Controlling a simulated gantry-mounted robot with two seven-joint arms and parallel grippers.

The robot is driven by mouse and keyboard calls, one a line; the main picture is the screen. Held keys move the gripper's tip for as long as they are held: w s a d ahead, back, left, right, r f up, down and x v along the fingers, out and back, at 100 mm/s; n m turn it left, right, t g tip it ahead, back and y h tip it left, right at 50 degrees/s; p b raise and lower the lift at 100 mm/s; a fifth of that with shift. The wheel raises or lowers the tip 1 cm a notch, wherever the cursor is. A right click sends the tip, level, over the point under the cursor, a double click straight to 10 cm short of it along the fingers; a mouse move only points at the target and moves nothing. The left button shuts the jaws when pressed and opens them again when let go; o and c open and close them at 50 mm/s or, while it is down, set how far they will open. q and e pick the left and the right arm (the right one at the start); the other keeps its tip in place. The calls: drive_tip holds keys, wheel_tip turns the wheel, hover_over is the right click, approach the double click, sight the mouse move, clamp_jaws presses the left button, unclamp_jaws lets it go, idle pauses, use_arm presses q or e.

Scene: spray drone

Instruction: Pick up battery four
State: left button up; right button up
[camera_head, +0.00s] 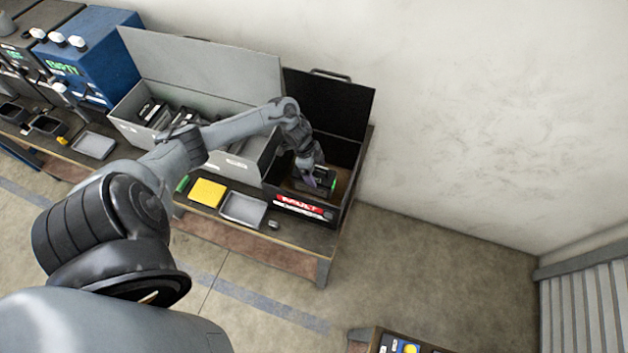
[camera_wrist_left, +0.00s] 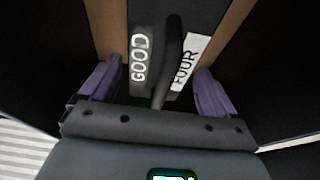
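Battery four (camera_wrist_left: 140,65) is a dark block with the words GOOD and FOUR on its top and a raised dark handle (camera_wrist_left: 170,55) between them. In the head view the battery (camera_head: 325,180) sits inside the open black box (camera_head: 345,200) with the red FAULT label. My left gripper (camera_head: 311,182) reaches down into this box over the battery. In the left wrist view its purple fingers (camera_wrist_left: 158,85) are apart, one on each side of the handle, with gaps between. The battery's lower part is hidden. My right gripper is not in view.
The black box's raised lid (camera_head: 335,105) stands behind my left gripper. A grey box (camera_head: 235,165) with several dark items stands to its left. A yellow pad (camera_head: 207,192) and a grey tray (camera_head: 243,208) lie in front. A blue machine (camera_head: 90,60) stands far left.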

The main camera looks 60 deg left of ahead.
use_arm(q)
clamp_jaws()
drive_tip(key=shift+w+r, duration=0.15)
drive_tip(key=shift+r, duration=0.05)
idle(0.3)
